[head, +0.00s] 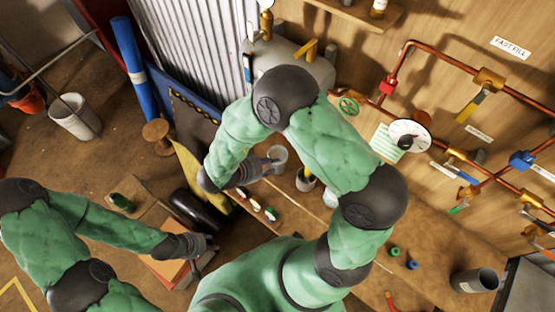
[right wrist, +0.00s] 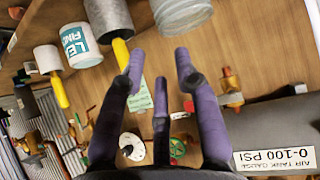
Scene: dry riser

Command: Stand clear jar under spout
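A clear, greyish jar (head: 277,156) stands upright on the wooden bench. Its ribbed glass side shows at the top of the right wrist view (right wrist: 182,14). My right gripper (head: 268,165) is just left of the jar in the head view. In the right wrist view its purple fingers (right wrist: 160,62) are spread and empty, with the jar just beyond the tips. A brass fitting (right wrist: 232,92), possibly the spout, sits by the dark air tank in the right wrist view. My left gripper (head: 208,250) is low at the left, apart from the jar, its fingers spread and empty.
A yellow-handled cup (head: 305,180) stands close right of the jar. A lettered can (right wrist: 80,45) and grey cylinder (right wrist: 108,16) show in the right wrist view. The grey tank (head: 315,70) is behind. Small coloured items (head: 262,206) lie in front. Copper pipes (head: 435,52) line the wall.

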